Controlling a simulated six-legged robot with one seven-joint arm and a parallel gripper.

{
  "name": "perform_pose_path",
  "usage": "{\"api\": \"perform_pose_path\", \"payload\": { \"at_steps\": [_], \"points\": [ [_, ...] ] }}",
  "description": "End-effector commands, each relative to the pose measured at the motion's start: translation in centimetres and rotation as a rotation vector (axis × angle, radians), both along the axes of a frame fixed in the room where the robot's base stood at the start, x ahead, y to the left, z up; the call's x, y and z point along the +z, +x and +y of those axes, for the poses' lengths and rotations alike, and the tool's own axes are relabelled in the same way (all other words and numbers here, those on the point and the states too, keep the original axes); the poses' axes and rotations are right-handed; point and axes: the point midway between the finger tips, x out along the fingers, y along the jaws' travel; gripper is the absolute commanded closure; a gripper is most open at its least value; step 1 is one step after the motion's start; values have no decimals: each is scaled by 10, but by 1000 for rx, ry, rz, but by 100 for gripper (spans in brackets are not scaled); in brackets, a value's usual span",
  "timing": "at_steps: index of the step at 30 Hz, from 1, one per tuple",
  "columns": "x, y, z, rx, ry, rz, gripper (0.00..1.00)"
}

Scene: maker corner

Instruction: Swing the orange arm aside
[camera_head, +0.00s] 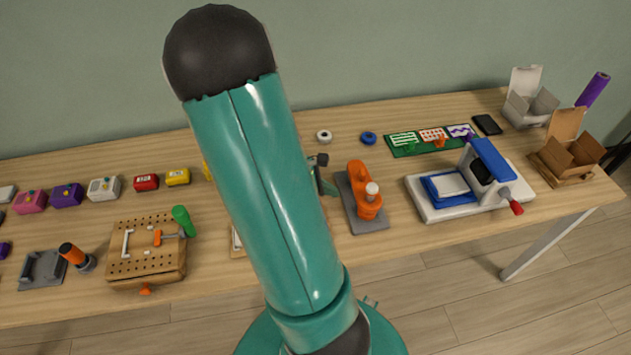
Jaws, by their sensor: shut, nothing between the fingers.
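An orange upright device (364,188) with a white round knob (371,189) stands on a grey base plate (376,224) near the middle of the table, just right of my arm. A smaller orange piece (157,238) sits on a perforated wooden block (126,262) at the left, near a white handle and a green-handled tool. I cannot tell for sure which orange part is the arm of the task. My own large teal arm link fills the middle of the view. My gripper does not show clearly; it is hidden or outside the picture.
A green and dark part (322,174) shows partly behind my arm; I cannot tell what it is. A white and blue press (466,205) stands to the right, with open cardboard boxes (567,158) beyond. Small coloured boxes line the left back. The wooden table's (410,254) front strip is partly clear.

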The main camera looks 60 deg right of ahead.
Motion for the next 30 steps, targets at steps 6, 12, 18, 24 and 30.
{"api": "perform_pose_path", "payload": {
  "at_steps": [6, 12, 18, 24, 30],
  "points": [
    [2, -22, -20, -4, -2, -3, 100],
    [2, -26, -23, -2, -2, -3, 100],
    [2, -26, -23, -1, -2, -3, 100],
    [2, -25, -24, 2, -2, -3, 100],
    [3, -22, -25, 18, -3, -2, 100]
  ]
}}
